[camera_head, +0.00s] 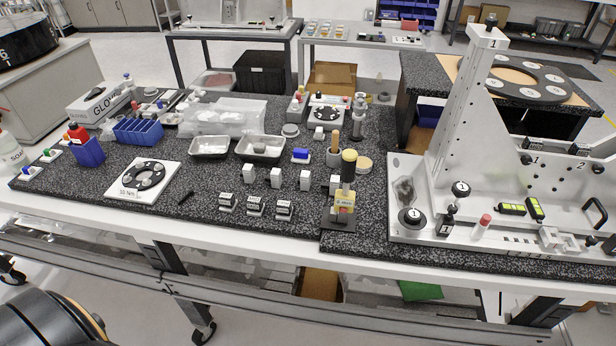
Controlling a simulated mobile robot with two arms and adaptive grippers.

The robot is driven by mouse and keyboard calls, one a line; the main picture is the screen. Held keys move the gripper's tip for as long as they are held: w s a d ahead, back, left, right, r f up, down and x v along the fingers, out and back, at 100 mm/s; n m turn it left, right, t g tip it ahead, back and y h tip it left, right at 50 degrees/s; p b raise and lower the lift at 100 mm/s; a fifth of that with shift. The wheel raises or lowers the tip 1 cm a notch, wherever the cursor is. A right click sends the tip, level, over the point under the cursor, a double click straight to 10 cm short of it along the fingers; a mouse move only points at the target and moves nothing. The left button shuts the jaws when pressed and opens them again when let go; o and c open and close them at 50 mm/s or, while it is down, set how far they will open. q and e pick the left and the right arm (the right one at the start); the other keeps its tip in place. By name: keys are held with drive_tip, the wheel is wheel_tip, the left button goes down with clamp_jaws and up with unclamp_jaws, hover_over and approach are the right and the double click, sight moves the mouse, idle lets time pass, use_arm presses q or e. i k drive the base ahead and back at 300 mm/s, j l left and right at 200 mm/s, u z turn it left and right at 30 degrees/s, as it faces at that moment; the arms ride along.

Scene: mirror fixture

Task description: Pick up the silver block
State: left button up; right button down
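Several small pale, white-to-silver blocks stand upright in a row near the middle of the speckled dark table; the leftmost pale block (249,174) is one, and another pale block (304,180) stands further right. A small grey block (259,148) lies in the right one of two shallow metal trays. I cannot tell for certain which of these is the silver block. No gripper of mine shows in the head view.
In front of the pale blocks sit dark labelled blocks (255,207). A yellow-topped post stand (346,190) rises to their right. A large grey fixture (465,130) fills the table's right end. A ring plate (145,178) and a blue bin (137,131) are on the left.

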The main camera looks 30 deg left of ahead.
sight(248, 172)
drive_tip(key=i+j+u, duration=0.25)
drive_tip(key=i+j, duration=0.25)
drive_tip(key=i+j+u, duration=0.3)
drive_tip(key=i+j, duration=0.15)
